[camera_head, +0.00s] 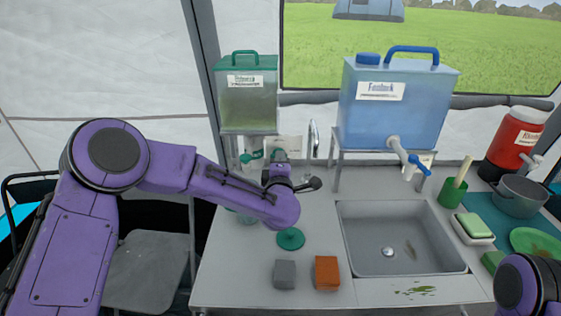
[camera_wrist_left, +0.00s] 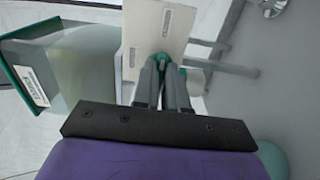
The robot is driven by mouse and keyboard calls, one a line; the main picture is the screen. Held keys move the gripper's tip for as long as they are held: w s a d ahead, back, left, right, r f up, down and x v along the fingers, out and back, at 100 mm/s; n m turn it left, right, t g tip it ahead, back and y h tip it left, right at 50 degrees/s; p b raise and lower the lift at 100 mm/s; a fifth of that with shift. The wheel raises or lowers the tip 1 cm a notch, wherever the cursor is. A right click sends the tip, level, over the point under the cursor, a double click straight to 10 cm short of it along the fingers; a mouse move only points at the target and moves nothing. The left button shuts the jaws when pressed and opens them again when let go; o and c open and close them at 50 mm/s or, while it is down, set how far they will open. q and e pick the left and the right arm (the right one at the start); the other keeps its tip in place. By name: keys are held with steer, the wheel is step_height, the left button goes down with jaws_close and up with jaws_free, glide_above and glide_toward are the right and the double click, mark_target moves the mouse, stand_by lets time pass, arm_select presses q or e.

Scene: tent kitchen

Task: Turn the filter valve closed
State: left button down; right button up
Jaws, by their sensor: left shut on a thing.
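The filter tank (camera_head: 248,98) is a clear box with a green lid and handle and murky greenish water, on a stand at the back left of the counter. A green spout (camera_head: 250,156) shows below it. My left gripper (camera_head: 279,156) reaches to the right of this spout, in front of a white card (camera_head: 290,143). In the left wrist view, my left gripper (camera_wrist_left: 164,68) is shut on a small green piece (camera_wrist_left: 163,59), which looks like the valve handle; the fingers hide most of it. The tank (camera_wrist_left: 50,75) lies to the left there. My right gripper is out of view.
A blue tank (camera_head: 395,105) with a tap (camera_head: 407,157) stands right of the filter, behind the sink (camera_head: 400,240). A thin metal faucet (camera_head: 314,140) rises close by my left gripper. A green disc (camera_head: 291,239), grey block (camera_head: 285,274) and orange block (camera_head: 327,272) lie in front.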

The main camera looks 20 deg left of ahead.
arm_select(q)
steer(key=shift+f, duration=0.1)
steer(key=c, duration=1.2)
jaws_free()
steer(key=shift+s+d, duration=0.1)
steer(key=b+v, duration=0.3)
steer(key=v, duration=0.7)
steer(key=shift+s, duration=0.25)
